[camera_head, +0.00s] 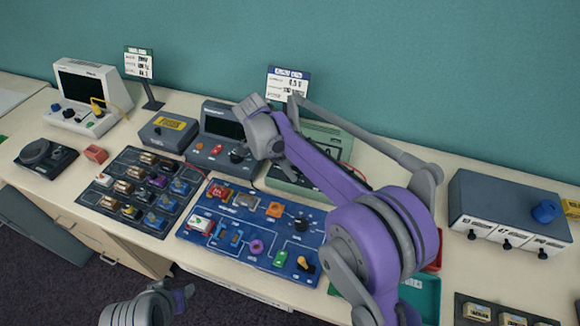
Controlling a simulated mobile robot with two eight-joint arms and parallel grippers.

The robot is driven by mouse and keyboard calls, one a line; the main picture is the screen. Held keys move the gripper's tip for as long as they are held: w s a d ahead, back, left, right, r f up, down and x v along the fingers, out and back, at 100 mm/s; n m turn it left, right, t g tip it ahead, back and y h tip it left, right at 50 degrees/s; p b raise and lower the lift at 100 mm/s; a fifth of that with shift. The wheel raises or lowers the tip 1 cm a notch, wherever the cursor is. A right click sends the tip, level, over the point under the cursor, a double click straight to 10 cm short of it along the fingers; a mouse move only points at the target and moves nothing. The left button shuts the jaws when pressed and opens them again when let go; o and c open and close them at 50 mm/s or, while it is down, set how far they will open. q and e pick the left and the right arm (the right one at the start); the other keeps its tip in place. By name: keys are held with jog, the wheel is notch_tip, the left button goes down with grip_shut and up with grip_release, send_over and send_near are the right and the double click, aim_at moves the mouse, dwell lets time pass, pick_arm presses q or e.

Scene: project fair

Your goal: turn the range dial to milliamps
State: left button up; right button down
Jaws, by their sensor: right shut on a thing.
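My right arm reaches in from the lower right, and its gripper (266,148) is by the left end of a green meter (283,186). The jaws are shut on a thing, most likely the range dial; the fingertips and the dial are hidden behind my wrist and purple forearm. The dial's setting cannot be read. A small part of the meter's dark face shows past the forearm. My left gripper (182,298) is low at the bottom edge, in front of the table, away from the meter; its jaws do not show clearly.
A dark grey instrument (213,152) with a screen and black knob stands just left of the meter. A blue circuit board (190,238) and a dark parts tray (100,176) lie in front. A grey-blue box (480,195) stands at the right. Red leads run near the meter.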

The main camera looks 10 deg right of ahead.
jog(key=shift+c, duration=1.7)
grip_release()
jog(key=v, duration=1)
jog(key=shift+a+r+p, duration=0.25)
jog(key=shift+r+p, duration=0.05)
jog(key=shift+p, duration=0.05)
jog(key=shift+d, duration=0.1)
jog(key=s+d+f+n+t+y, duration=0.1)
jog(key=s+d+f+n+t, duration=0.1)
jog(key=s+n, duration=0.4)
jog(key=s+d+f+n+t+y, duration=0.2)
jog(key=s+f+n, duration=0.3)
jog(key=s, duration=0.6)
jog(key=s+d+f+n+t+y, duration=0.1)
jog(key=s+d+f+n+t, duration=0.1)
jog(key=s+n, duration=0.6)
jog(key=shift+s+d+f+n, duration=0.3)
jog(key=shift+s+d+f, duration=0.4)
jog(key=shift+s+f, duration=0.2)
